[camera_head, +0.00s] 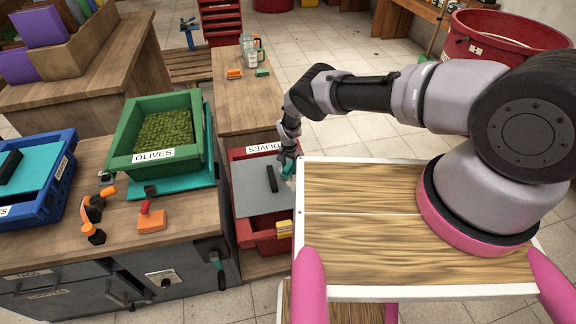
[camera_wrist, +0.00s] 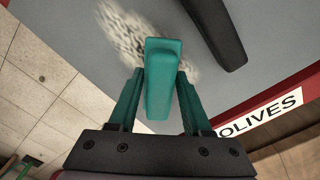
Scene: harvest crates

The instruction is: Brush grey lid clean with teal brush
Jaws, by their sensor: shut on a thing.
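The grey lid (camera_head: 253,200) lies on a red crate (camera_head: 248,238) labelled OLIVES, and a black handle (camera_head: 272,178) runs along its top. In the wrist view the lid (camera_wrist: 275,35) carries a pale, dark-speckled smudge (camera_wrist: 118,28) beside the handle (camera_wrist: 215,30). My gripper (camera_wrist: 160,85) is shut on the teal brush (camera_wrist: 163,65), whose block stands between the teal fingers. The brush is over the smudge near the lid's edge; its bristles are hidden, so I cannot tell whether they touch. In the head view my gripper (camera_head: 289,158) is at the lid's right side.
A green crate of olives (camera_head: 116,150) stands on the left bench, with a blue crate (camera_head: 62,190) beyond it to the left. An orange-based stamp (camera_head: 151,220) lies near the front. A yellow block (camera_head: 284,229) is at the red crate's front right.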

